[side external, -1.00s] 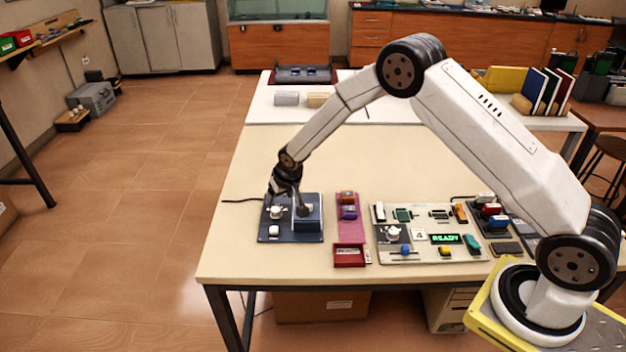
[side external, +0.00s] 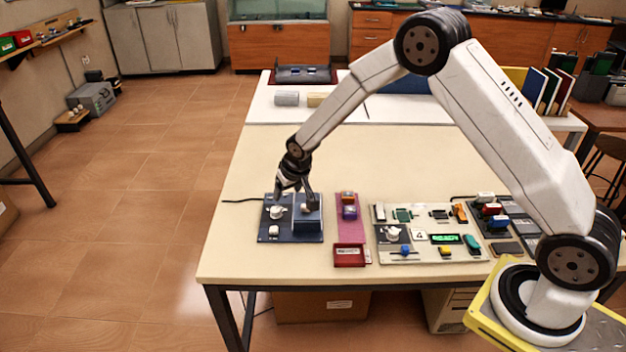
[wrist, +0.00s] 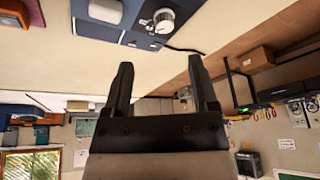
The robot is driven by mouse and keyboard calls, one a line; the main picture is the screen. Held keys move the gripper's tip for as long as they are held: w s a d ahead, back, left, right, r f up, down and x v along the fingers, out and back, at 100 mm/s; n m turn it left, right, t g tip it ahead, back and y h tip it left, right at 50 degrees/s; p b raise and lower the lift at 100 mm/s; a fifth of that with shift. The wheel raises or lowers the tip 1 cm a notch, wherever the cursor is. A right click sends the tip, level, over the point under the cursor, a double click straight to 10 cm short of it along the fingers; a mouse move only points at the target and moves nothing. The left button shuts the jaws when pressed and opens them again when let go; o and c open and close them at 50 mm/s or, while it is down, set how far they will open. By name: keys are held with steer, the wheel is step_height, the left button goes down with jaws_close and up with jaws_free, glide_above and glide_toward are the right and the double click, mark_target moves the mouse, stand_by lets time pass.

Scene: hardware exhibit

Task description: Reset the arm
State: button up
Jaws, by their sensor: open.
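My gripper (side external: 295,198) is over the dark blue panel (side external: 268,234) at the left of the table in the side view. Its fingers are apart with nothing between them. In the wrist view my gripper (wrist: 162,85) also shows two spread, empty fingers. The panel carries white knobs (side external: 277,212) and a raised blue box (side external: 306,226). A white knob (wrist: 163,20) and part of the blue panel (wrist: 123,21) show at the top of the wrist view. Whether a fingertip touches the box cannot be told.
Right of the panel lie a pink mat (side external: 349,228) with small items and a red tray (side external: 349,262). A grey board (side external: 464,253) with a green display and several parts is further right. The beige tabletop (side external: 350,160) behind is clear.

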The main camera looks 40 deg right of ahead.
steer(key=s+r, duration=0.3)
steer(key=s, duration=0.6)
steer(key=s+r+n+g, duration=0.1)
steer(key=s+r, duration=0.2)
steer(key=s, duration=0.6)
steer(key=s+r, duration=0.3)
steer(key=s, duration=0.6)
steer(key=shift+d+r+n+g, duration=0.25)
steer(key=shift+d+n+g, duration=0.15)
